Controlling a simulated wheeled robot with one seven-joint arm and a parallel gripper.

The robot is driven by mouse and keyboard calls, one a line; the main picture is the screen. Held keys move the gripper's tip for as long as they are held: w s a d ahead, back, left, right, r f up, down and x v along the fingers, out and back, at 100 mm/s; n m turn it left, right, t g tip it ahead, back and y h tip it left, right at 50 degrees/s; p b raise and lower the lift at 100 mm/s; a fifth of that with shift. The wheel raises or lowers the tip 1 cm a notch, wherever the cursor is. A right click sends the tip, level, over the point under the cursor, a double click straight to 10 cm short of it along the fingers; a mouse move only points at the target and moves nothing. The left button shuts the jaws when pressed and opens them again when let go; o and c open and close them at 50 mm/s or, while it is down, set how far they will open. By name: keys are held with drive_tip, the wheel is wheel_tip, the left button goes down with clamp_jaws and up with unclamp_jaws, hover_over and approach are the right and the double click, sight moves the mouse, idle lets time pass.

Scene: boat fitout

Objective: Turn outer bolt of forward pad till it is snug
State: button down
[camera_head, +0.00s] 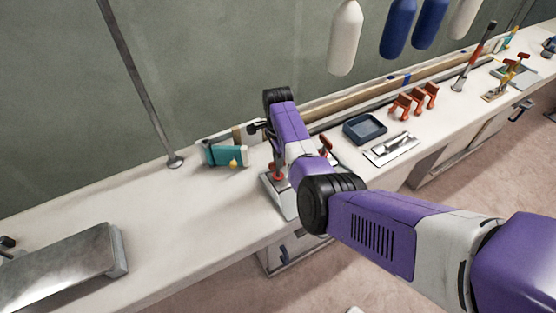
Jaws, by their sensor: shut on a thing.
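A grey metal base plate (285,208) lies on the bench near its front edge, in the middle of the view, largely covered by my arm. A small red part (277,177), perhaps a bolt head, stands on its left side. A red handle (326,146) shows on the far right side of my arm. My gripper (276,168) points down over the plate and is shut at the red part. My purple arm link hides most of the fingers, so the exact grip and which pad or bolt this is cannot be told.
A teal block with a yellow knob (225,155) lies left of the plate. A dark blue tray (364,129), a pale tray (392,148) and orange clamps (413,101) lie to the right. A slanted pole (140,85) meets the bench behind. The left bench is mostly clear up to a grey metal box (65,265).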

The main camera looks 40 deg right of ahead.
drive_tip(key=shift+w+d+r+m, duration=0.1)
drive_tip(key=shift+r+m, duration=0.1)
drive_tip(key=shift+m, duration=0.1)
idle(0.4)
drive_tip(key=c, duration=1.6)
unclamp_jaws()
drive_tip(key=shift+o, duration=0.6)
drive_tip(key=shift+f, duration=0.1)
drive_tip(key=shift+r+b, duration=0.3)
drive_tip(key=shift+r, duration=3.65)
